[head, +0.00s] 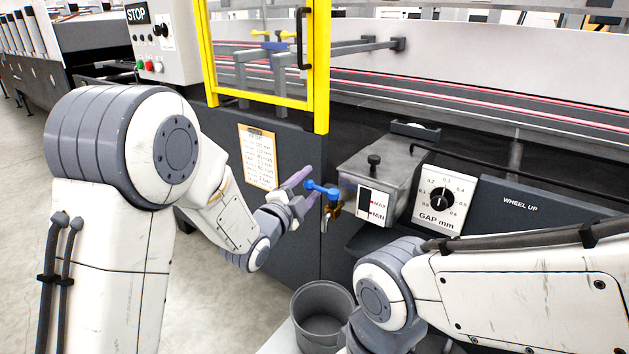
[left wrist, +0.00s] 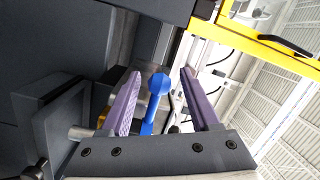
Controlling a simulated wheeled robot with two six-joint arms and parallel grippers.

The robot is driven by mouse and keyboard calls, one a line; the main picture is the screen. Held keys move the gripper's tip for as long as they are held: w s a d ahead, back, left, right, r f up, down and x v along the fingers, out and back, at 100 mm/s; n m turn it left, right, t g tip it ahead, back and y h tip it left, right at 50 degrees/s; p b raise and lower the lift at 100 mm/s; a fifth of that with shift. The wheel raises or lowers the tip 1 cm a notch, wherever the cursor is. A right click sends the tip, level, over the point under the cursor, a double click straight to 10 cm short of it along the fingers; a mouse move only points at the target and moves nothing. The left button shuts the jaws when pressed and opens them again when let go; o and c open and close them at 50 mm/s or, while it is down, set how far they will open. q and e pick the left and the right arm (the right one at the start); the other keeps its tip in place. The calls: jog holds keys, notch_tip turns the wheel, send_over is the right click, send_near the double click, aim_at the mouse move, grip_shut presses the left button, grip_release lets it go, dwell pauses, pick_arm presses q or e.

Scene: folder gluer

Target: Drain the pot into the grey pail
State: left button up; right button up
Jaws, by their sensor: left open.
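The pot (head: 388,158) is a grey metal box with a black-knobbed lid and a MAX/MIN level window, fixed to the machine's front. A brass drain valve (head: 331,210) with a blue lever (head: 322,188) sits at its left side. The grey pail (head: 323,312) stands below the valve, its inside looking empty and its right side partly hidden by my right arm. My left gripper (head: 308,187) is open at the blue lever. In the left wrist view the blue lever (left wrist: 158,88) stands between the spread purple fingers, apparently clear of both. My right gripper is not visible.
A yellow guard frame (head: 321,75) rises above the valve. A paper sheet (head: 258,157) is on the dark panel to the left. A GAP mm dial (head: 441,200) and a black rail (head: 520,178) are right of the pot. Open floor lies at lower left.

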pick_arm(q)
jog(key=x, duration=0.3)
jog(key=shift+w+d, duration=0.1)
jog(key=shift+w, duration=0.05)
grip_shut()
dwell(1.4)
